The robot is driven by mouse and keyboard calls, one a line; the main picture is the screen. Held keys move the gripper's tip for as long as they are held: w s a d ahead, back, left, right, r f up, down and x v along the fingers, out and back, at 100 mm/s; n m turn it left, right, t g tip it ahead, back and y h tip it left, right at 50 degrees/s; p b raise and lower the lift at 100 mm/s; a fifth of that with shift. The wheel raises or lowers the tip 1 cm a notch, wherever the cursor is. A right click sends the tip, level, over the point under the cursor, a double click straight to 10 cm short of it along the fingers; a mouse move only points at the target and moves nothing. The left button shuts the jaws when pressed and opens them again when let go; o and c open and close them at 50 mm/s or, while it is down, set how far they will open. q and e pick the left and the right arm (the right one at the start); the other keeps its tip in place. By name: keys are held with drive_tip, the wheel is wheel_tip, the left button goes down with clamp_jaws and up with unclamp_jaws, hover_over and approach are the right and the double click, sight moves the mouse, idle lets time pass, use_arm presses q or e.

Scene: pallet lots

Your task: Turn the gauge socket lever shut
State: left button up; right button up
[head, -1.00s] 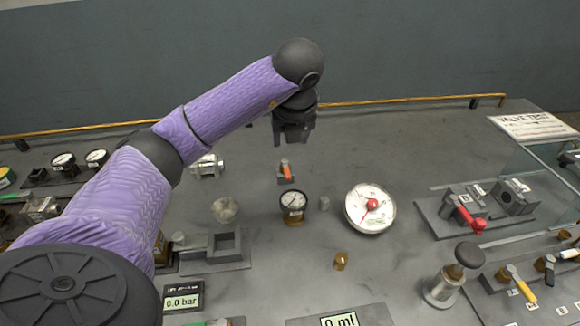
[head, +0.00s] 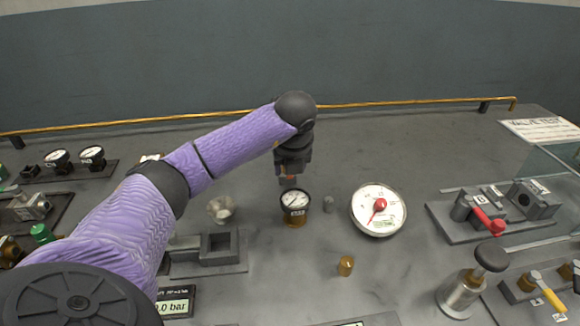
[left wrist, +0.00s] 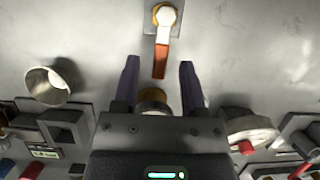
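The small lever with an orange-red handle (head: 289,180) sits on the bench behind a small dial gauge (head: 295,203), mostly hidden by my gripper. In the left wrist view the lever (left wrist: 161,58) runs from a brass and white pivot on a small plate (left wrist: 163,14) towards my gripper. My left gripper (left wrist: 158,66) is open, with one finger on each side of the handle's end and a gap on both sides. In the head view my left gripper (head: 291,176) points down over the lever. My right gripper is not in view.
A large white dial with a red centre (head: 378,210) stands right of the small gauge. A clear cup (head: 221,209) and a grey square holder (head: 220,247) are to the left. A brass cylinder (head: 346,265) stands in front. A red-handled valve (head: 488,220) is at the right.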

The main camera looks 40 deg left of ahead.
use_arm(q)
clamp_jaws()
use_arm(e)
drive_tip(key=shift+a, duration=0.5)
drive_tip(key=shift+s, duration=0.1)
